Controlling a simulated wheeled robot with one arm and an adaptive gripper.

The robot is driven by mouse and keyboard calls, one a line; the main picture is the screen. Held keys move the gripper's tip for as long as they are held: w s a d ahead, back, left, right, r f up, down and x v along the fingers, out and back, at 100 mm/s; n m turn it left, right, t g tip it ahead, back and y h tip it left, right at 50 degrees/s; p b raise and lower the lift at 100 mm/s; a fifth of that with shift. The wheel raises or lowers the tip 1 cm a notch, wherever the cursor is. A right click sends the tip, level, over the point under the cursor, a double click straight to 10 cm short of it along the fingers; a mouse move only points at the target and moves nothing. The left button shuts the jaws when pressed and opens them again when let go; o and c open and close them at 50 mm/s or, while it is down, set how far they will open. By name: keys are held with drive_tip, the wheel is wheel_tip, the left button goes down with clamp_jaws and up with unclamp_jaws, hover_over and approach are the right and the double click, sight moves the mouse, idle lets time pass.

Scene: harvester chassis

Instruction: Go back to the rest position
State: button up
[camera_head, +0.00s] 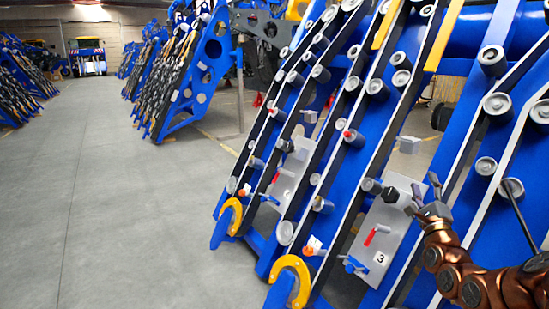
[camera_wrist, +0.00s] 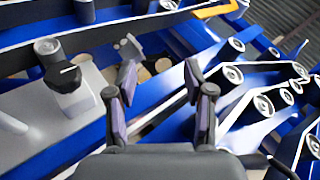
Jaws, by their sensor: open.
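My gripper (camera_head: 428,195) is at the right of the head view, at the end of my copper-coloured arm. It is beside the upper edge of a grey panel (camera_head: 398,240) marked 3. In the wrist view my gripper (camera_wrist: 160,88) has its two fingers apart with nothing between them. A black knob (camera_head: 390,194) sits at the top of the panel, close to the fingers. In the wrist view the black knob (camera_wrist: 65,78) is left of the fingers and apart from them. The panel also carries a red handle (camera_head: 376,234) and a blue valve handle (camera_head: 352,264).
Slanted blue chassis rails with many grey rollers fill the right half. Another grey panel (camera_head: 290,170) is further left. Yellow hooks (camera_head: 292,268) stick out at the lower ends. More blue chassis (camera_head: 190,80) stand behind. The grey floor (camera_head: 120,200) on the left is clear.

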drive_tip(key=w+a+r+n+g+y+p, duration=0.1)
drive_tip(key=a+n+g+y+p, duration=0.1)
drive_tip(key=a+n+p, duration=0.3)
drive_tip(key=w+a+r+n+g+y+p, duration=0.1)
drive_tip(key=w+a+r+n+g+y, duration=0.15)
drive_tip(key=a, duration=0.45)
drive_tip(key=s+a+n+g+y+p, duration=0.1)
drive_tip(key=s+a+n+g+p, duration=0.65)
drive_tip(key=a, duration=0.25)
drive_tip(key=s+a+r+n+g+p, duration=0.3)
drive_tip(key=s+g+p, duration=0.1)
drive_tip(key=s, duration=1)
drive_tip(key=s+a+r+n+g+p, duration=0.2)
drive_tip(key=s+r+n+g+p, duration=0.2)
drive_tip(key=s, duration=1)
drive_tip(key=s+a+r+n+g+p, duration=0.3)
drive_tip(key=s+p, duration=0.6)
drive_tip(key=s, duration=0.5)
drive_tip(key=shift+a+r+n+g+h, duration=0.35)
drive_tip(key=shift+r+n+g, duration=0.15)
drive_tip(key=shift+r+g, duration=0.25)
drive_tip(key=shift+f, duration=0.1)
drive_tip(key=shift+c, duration=1)
drive_tip(key=shift+d, duration=0.1)
